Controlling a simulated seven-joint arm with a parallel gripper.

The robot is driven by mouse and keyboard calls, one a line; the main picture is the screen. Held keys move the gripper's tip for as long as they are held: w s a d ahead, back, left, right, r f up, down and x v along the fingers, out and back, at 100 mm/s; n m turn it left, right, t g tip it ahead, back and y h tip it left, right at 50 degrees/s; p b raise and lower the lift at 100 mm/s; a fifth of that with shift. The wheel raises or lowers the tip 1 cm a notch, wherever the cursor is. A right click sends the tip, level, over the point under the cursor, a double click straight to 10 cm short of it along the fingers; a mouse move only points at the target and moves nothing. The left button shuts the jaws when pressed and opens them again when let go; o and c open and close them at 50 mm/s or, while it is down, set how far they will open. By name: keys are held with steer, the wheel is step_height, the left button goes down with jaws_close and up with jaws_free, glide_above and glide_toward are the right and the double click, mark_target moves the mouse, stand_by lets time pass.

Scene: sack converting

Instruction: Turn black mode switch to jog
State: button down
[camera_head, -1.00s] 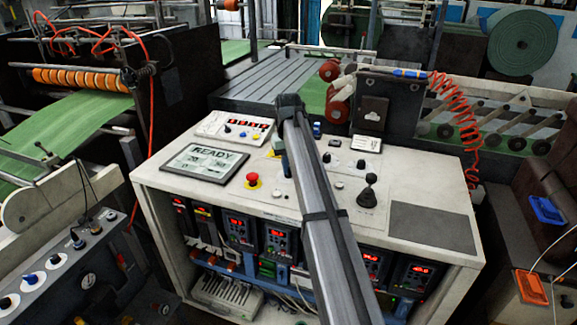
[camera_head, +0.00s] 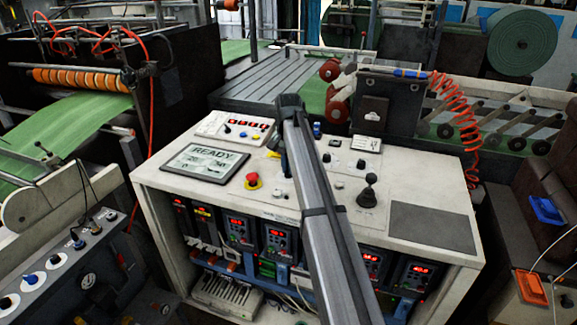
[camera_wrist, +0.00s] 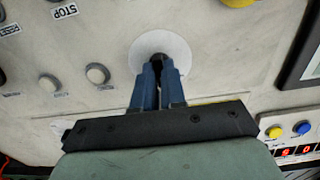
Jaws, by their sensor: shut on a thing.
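My gripper (camera_wrist: 159,62) has two blue fingers, closed together over a round white plate (camera_wrist: 178,44) on the console panel. A small dark part of the black mode switch (camera_wrist: 160,58) shows between the fingertips, and the gripper is shut on it. The fingers hide most of the switch, so its pointing direction and position labels cannot be read. In the head view my gripper (camera_head: 284,167) reaches down onto the console top, right of the red emergency stop button. My arm hides the switch there.
The cream console (camera_head: 420,175) holds a READY display (camera_head: 205,161), a red emergency stop (camera_head: 253,180), black knobs (camera_head: 361,164) and a black joystick (camera_head: 369,192). White buttons (camera_wrist: 97,74) lie left of the fingers in the wrist view. A coiled red hose (camera_head: 468,120) hangs at the right.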

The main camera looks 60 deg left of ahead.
stand_by(0.3)
steer(key=c, duration=1.2)
jaws_free()
step_height(320, 180, up, 14)
steer(key=shift+f, duration=0.1)
